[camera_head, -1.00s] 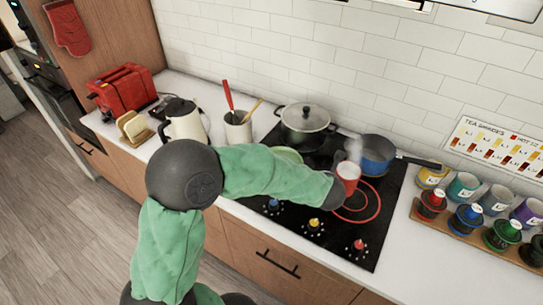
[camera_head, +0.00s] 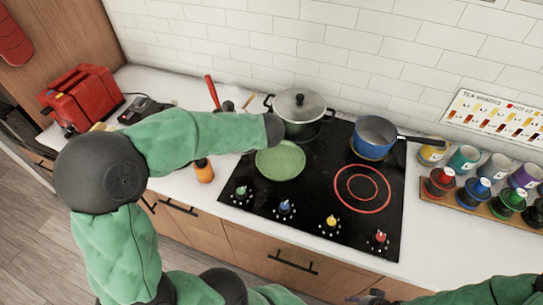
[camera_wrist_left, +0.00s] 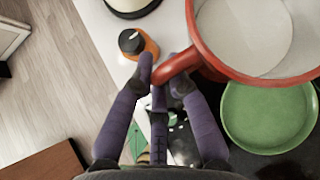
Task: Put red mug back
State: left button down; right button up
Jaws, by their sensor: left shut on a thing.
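The red mug (camera_wrist_left: 243,38), white inside, fills the top right of the left wrist view. My left gripper (camera_wrist_left: 163,78) is shut on its handle, and the bowl of the mug is to the right of the fingers. The mug looks empty there. In the head view the mug and my left fingers are hidden behind my green-sleeved forearm, whose dark wrist end is beside the lidded pot.
The black cooktop (camera_head: 320,185) holds a green plate (camera_head: 280,161), a lidded pot (camera_head: 300,112) and a blue saucepan (camera_head: 374,138). An orange bottle (camera_head: 204,171) stands left of it. Several coloured cups stand on a wooden rack (camera_head: 470,209) at right. A red toaster (camera_head: 82,97) is far left.

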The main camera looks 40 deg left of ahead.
pick_arm(q)
jog(key=w+d+f+b, duration=0.1)
jog(key=w+d+f, duration=0.1)
jog(key=d, duration=0.1)
jog(key=w+d+f, duration=0.3)
jog(key=w+d+f+b, duration=0.1)
jog(key=w+d+f, duration=0.2)
jog(key=shift+b, duration=0.3)
jog(key=shift+w+d+f, duration=0.5)
jog(key=shift+d+f, duration=0.05)
jog(key=shift+f, duration=0.1)
jog(key=shift+w+d+f+b, duration=0.15)
jog(key=shift+f+b, duration=0.65)
jog(key=shift+f, duration=0.95)
jog(key=shift+f, duration=0.15)
jog(key=c, duration=1.5)
grip_release()
